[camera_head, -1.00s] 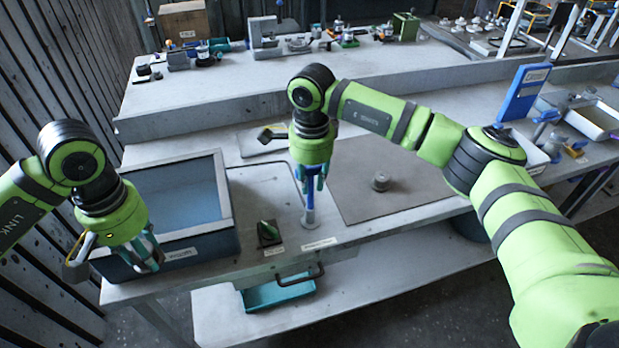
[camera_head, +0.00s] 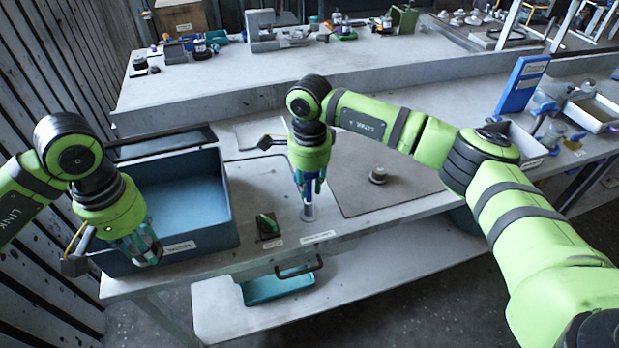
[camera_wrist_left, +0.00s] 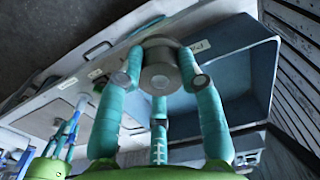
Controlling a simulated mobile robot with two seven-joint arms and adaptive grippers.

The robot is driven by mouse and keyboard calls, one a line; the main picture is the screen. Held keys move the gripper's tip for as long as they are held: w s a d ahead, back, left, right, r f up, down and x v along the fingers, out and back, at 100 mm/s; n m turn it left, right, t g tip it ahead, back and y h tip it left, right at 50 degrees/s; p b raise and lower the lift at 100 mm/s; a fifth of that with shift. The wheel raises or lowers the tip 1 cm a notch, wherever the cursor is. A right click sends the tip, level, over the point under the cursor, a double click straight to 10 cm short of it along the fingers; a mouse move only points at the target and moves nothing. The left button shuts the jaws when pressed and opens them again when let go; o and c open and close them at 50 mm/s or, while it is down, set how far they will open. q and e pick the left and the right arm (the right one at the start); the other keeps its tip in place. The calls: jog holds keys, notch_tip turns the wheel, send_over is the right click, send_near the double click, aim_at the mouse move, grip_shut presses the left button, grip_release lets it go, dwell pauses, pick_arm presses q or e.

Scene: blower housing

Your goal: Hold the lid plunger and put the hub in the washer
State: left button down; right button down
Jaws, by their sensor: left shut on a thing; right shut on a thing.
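The washer (camera_head: 225,235) is a dark blue open tub at the left of the bench, with a label on its front. Its lid (camera_head: 165,140) stands raised at the back. My left gripper (camera_head: 143,254) is at the washer's front left, its fingers pointing down. In the left wrist view its fingers (camera_wrist_left: 160,85) are shut around a grey metal cylinder, the hub (camera_wrist_left: 160,68); the tub wall is close behind. My right gripper (camera_head: 308,184) is shut on the upright lid plunger (camera_head: 308,211), whose grey lower end shows on the bench.
A green switch (camera_head: 267,224) sits between the washer and plunger. A small round grey part (camera_head: 378,174) lies on the grey mat (camera_head: 400,198) at right. A drawer handle (camera_head: 300,270) sticks out at the front. A blue upright board (camera_head: 522,85) stands at the far right.

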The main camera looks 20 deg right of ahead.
jog(key=shift+s+f, duration=0.15)
jog(key=shift+f, duration=1.15)
pick_arm(q)
jog(key=shift+w, duration=0.1)
jog(key=shift+w+f+n, duration=0.1)
jog(key=shift+w+n, duration=0.2)
jog(key=shift+n, duration=0.4)
jog(key=w+n, duration=0.2)
jog(key=n, duration=0.2)
jog(key=w+a+n, duration=0.1)
jog(key=w+n, duration=0.1)
jog(key=n, duration=0.2)
jog(key=w+a+f+n, duration=0.1)
jog(key=w+n, duration=0.1)
jog(key=n, duration=0.1)
jog(key=shift+f+n, duration=0.1)
jog(key=shift+n, duration=0.3)
jog(key=w+a+f+n, duration=0.15)
jog(key=w+n, duration=0.25)
jog(key=n, duration=1)
send_near(142, 233)
jog(key=s+f, duration=0.1)
jog(key=f, duration=0.1)
jog(key=s+d+f, duration=0.1)
jog(key=f, duration=0.1)
jog(key=s+f, duration=0.1)
jog(key=f, duration=0.1)
jog(key=shift+s+d, duration=0.1)
jog(key=shift+d, duration=0.2)
jog(key=shift+f, duration=0.15)
